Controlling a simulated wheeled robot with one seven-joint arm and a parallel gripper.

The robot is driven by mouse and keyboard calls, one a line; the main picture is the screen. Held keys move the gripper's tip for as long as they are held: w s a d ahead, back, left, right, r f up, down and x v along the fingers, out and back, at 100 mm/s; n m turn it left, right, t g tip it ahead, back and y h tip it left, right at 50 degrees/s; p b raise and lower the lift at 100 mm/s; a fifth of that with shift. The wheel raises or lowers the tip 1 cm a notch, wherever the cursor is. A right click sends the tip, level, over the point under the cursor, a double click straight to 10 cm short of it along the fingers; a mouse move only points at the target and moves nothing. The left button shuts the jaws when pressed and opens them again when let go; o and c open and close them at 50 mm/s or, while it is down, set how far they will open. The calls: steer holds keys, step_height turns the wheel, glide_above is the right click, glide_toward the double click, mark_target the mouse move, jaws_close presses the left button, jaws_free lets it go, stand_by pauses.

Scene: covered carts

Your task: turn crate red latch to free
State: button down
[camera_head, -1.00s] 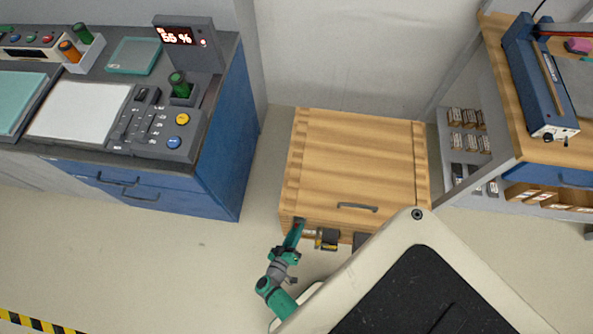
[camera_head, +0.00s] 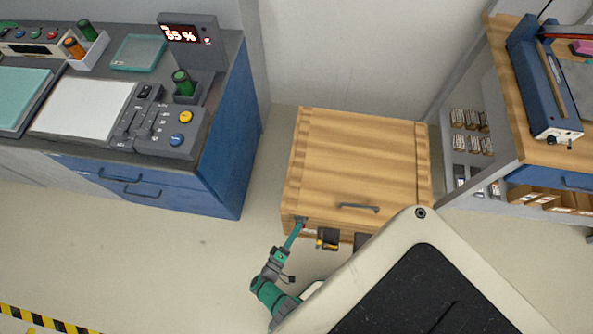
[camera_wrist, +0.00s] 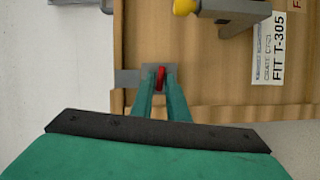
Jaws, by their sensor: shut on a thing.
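The wooden crate (camera_head: 360,160) stands on the floor in the middle of the head view, with a dark handle on its lid. In the wrist view its front board (camera_wrist: 200,60) fills the upper part. The red latch (camera_wrist: 160,77) is a small red piece on a grey metal plate (camera_wrist: 128,78). My gripper (camera_wrist: 160,90) has its two green fingers on either side of the latch and is shut on it. The fingertips hide part of the latch. In the head view my gripper (camera_head: 298,222) reaches the crate's front left corner.
A grey bracket with a yellow end (camera_wrist: 186,7) sticks out of the crate near my fingers, beside a white label (camera_wrist: 268,48). A blue cabinet with a control panel (camera_head: 160,130) stands at the left. A shelf bench (camera_head: 505,150) stands at the right. The floor at front left is clear.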

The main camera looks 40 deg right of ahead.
steer(key=shift+w+d, duration=0.1)
steer(key=shift+d, duration=0.1)
stand_by(0.6)
steer(key=c, duration=1.9)
jaws_free()
steer(key=shift+o, duration=0.2)
steer(key=shift+a+n, duration=0.15)
steer(key=shift+n, duration=0.15)
steer(key=v, duration=1)
steer(key=shift+a, duration=0.3)
steer(key=shift+f, duration=0.1)
